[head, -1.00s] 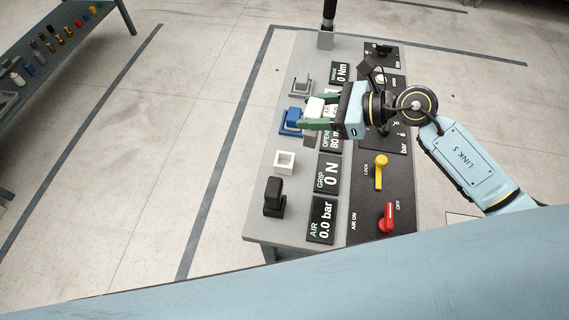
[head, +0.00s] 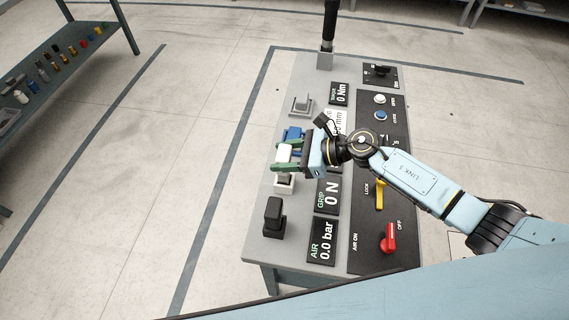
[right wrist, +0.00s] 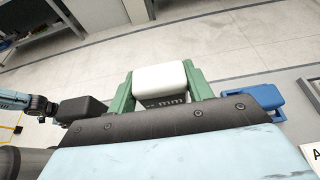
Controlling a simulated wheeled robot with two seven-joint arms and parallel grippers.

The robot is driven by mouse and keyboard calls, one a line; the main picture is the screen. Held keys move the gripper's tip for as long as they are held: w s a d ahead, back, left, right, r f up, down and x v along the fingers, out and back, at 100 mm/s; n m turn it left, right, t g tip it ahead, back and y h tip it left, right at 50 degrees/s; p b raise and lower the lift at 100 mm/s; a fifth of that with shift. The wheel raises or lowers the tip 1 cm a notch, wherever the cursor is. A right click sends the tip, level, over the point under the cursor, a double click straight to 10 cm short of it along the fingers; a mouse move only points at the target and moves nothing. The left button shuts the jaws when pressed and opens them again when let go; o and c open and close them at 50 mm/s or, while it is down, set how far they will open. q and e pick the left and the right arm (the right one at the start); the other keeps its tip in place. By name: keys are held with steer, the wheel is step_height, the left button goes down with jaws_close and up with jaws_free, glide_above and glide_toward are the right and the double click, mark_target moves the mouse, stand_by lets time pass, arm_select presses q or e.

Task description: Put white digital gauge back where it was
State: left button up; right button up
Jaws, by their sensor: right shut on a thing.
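The white digital gauge (head: 284,154) is held between the green fingers of my right gripper (head: 286,160), which is shut on it. In the right wrist view the gauge (right wrist: 159,77) sits between both fingers, with "mm" visible on its dark face. The stand is partly hidden by a finger. My left gripper is not in view.
A blue gauge (head: 292,134) stands beside the gripper, also in the right wrist view (right wrist: 262,98). A black gauge (head: 273,216) stands nearer and a grey one (head: 302,104) farther. A yellow lever (head: 379,195) and red switch (head: 390,238) are on the black panel (head: 400,258).

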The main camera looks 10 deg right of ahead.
steer(key=shift+f, duration=1.35)
steer(key=shift+b, duration=0.3)
steer(key=shift+f, duration=0.2)
steer(key=o, duration=1.1)
steer(key=shift+o, duration=0.2)
steer(key=shift+r, duration=0.15)
steer(key=shift+s+d+r, duration=0.1)
steer(key=shift+d, duration=0.15)
steer(key=v, duration=1.1)
steer(key=shift+d, duration=0.2)
steer(key=shift+s+r, duration=0.1)
